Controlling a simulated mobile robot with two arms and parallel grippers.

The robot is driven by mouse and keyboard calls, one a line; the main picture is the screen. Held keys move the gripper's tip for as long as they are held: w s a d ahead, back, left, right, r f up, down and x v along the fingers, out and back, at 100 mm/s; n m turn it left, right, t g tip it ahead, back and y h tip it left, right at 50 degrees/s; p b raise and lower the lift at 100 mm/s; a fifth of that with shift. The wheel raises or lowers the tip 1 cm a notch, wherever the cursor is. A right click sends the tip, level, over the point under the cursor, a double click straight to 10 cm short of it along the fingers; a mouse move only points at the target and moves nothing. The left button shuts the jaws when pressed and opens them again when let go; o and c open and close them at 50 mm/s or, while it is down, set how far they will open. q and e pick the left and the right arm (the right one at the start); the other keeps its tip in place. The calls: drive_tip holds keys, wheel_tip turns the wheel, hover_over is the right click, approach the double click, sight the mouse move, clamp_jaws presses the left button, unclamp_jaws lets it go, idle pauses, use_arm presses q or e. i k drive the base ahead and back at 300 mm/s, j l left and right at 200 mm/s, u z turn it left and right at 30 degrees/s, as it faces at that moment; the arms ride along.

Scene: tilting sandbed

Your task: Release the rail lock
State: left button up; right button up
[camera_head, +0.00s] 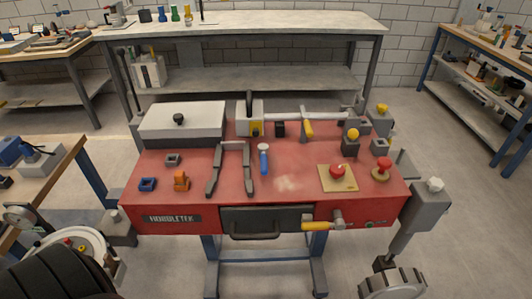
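A red machine bench (190,218) stands in the middle of the head view. A pale rail (345,118) runs along the back of its top, with a grey block (247,117) at its left end. A yellow-handled lever (308,128) sits at the rail and points toward the front. Another yellow handle (318,226) sticks out to the left from a fitting on the front face. I cannot tell which of these is the rail lock, or whether it is locked. Neither of my grippers can be made out in this view.
Two dark bars (216,165) and a blue-handled tool (264,160) lie on the top. A red knob on a tan plate (338,187) and a red mushroom knob (382,168) are at the right. A lidded grey box (160,124) stands back left. Free red surface lies at front centre.

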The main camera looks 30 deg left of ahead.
sight(263, 148)
drive_tip(key=u, duration=1.65)
drive_tip(key=i+l, duration=0.25)
drive_tip(key=i, duration=0.15)
